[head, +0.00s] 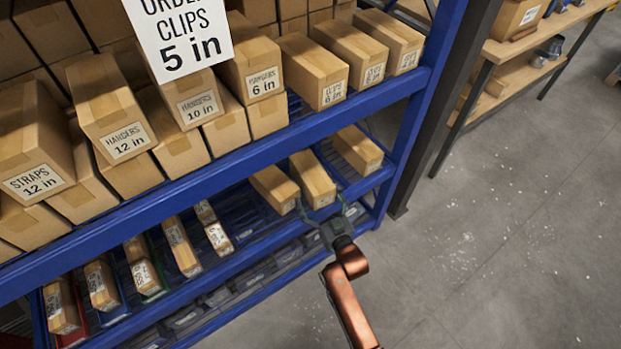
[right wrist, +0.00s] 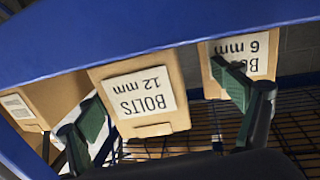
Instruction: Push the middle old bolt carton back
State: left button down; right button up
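Three cardboard cartons stand on the right part of the lower shelf. The middle carton (head: 311,178) has a white label; in the right wrist view this carton (right wrist: 138,92) reads "BOLTS 12 mm", upside down. Its front seems a little ahead of its neighbours. The left neighbour (head: 273,187) and right neighbour (head: 358,150) stand apart from it. My right gripper (head: 322,208) is open and empty before the middle carton; in the wrist view its green-padded fingers (right wrist: 157,92) spread to either side of the label. Contact cannot be told. My left gripper is out of view.
A blue shelf beam (head: 240,163) runs above the cartons, with larger hanger and strap cartons over it. Small cartons in coloured bins (head: 140,270) stand to the left. A dark post (head: 440,110) stands right.

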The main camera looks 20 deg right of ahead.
jog(key=shift+w, duration=0.15)
jog(key=shift+w+a, duration=0.2)
jog(key=shift+w, duration=0.8)
jog(key=shift+w+a+b, duration=0.15)
jog(key=shift+w+b, duration=0.25)
jog(key=shift+w, duration=0.7)
jog(key=shift+w+a+b, duration=0.2)
jog(key=shift+w+b, duration=0.1)
jog(key=shift+w, duration=0.7)
